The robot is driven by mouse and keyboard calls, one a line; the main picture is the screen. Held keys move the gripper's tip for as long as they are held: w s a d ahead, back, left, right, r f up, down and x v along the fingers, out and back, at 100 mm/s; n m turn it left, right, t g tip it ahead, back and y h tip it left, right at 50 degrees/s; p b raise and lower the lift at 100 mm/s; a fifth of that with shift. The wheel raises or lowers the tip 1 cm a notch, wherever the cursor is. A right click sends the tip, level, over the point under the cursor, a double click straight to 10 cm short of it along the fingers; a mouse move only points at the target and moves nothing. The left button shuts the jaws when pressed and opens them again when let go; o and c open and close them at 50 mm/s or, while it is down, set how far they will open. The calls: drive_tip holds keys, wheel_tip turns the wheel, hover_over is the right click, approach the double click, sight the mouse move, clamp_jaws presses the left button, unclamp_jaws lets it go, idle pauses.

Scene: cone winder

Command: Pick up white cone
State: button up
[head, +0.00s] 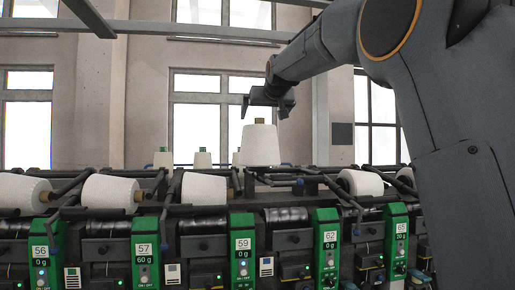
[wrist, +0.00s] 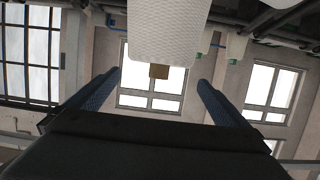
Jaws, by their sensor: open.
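A white cone (head: 260,146) stands upright on top of the winder, near the middle of the head view, with a small brown core tip at its top. In the wrist view the same white cone (wrist: 167,30) hangs in from the top edge, its brown tip pointing down the picture. My gripper (head: 264,108) is open and empty just above the cone's top. In the wrist view my gripper's fingers (wrist: 159,78) are spread wide on either side of the brown tip, apart from it. I cannot tell the exact gap to the cone.
Several white yarn packages, such as one at left (head: 109,193) and one in the middle (head: 204,188), lie in the row below. Dark winder arms surround them. Green numbered units (head: 242,250) line the front. More cones (head: 202,159) stand behind. The air beside the cone looks clear.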

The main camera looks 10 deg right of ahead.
sight(261, 120)
drive_tip(key=shift+p+x, duration=0.55)
drive_tip(key=shift+x, duration=0.55)
drive_tip(key=shift+p+x, duration=2.1)
drive_tip(key=shift+x, duration=0.8)
drive_tip(key=shift+s+f, duration=0.1)
drive_tip(key=shift+f, duration=0.15)
drive_tip(key=c, duration=0.6)
drive_tip(key=shift+r, duration=0.2)
drive_tip(key=shift+c, duration=1.2)
drive_tip(key=shift+r, duration=0.1)
